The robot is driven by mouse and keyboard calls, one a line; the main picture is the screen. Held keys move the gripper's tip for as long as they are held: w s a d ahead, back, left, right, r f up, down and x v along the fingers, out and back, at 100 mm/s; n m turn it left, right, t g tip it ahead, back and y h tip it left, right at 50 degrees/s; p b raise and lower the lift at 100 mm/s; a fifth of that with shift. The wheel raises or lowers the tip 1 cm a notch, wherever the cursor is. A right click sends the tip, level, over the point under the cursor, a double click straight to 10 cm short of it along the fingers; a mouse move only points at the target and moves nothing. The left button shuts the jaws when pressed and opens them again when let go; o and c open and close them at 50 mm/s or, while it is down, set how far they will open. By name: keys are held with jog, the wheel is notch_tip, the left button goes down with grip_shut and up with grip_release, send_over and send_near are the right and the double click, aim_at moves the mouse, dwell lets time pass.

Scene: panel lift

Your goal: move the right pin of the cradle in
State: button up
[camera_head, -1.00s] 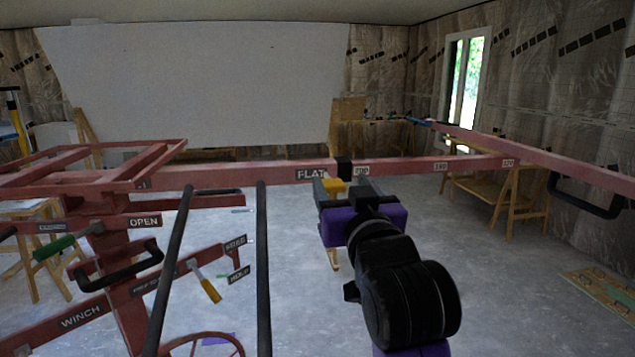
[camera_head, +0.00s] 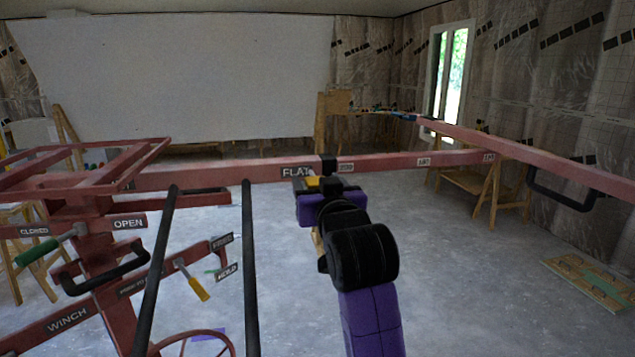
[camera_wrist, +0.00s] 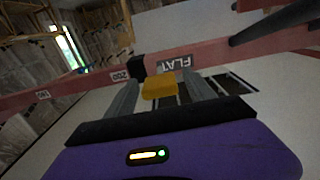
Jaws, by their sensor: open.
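The cradle's red crossbar (camera_head: 400,163) runs across the picture, with a FLAT label (camera_head: 297,172) and a black collar (camera_head: 328,166). A yellow block, which looks like the right pin's handle (camera_wrist: 159,86), sits just beside the bar near the collar. In the wrist view it lies between the two grey fingers of my gripper (camera_wrist: 162,92), which is open; I cannot tell whether either finger touches it. In the head view my gripper (camera_head: 312,184) is at the bar below the FLAT label and mostly hides the yellow handle.
A long red arm (camera_head: 540,160) with a black handle (camera_head: 565,195) extends at the right. Dark upright bars (camera_head: 249,270) and a green-handled lever (camera_head: 45,250) stand left of my arm. A large white panel (camera_head: 170,80) is behind.

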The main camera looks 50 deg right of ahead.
aim_at(314, 178)
jog(key=shift+c, duration=0.4)
grip_shut()
jog(key=shift+x, duration=1.7)
jog(key=shift+o, duration=0.4)
grip_release()
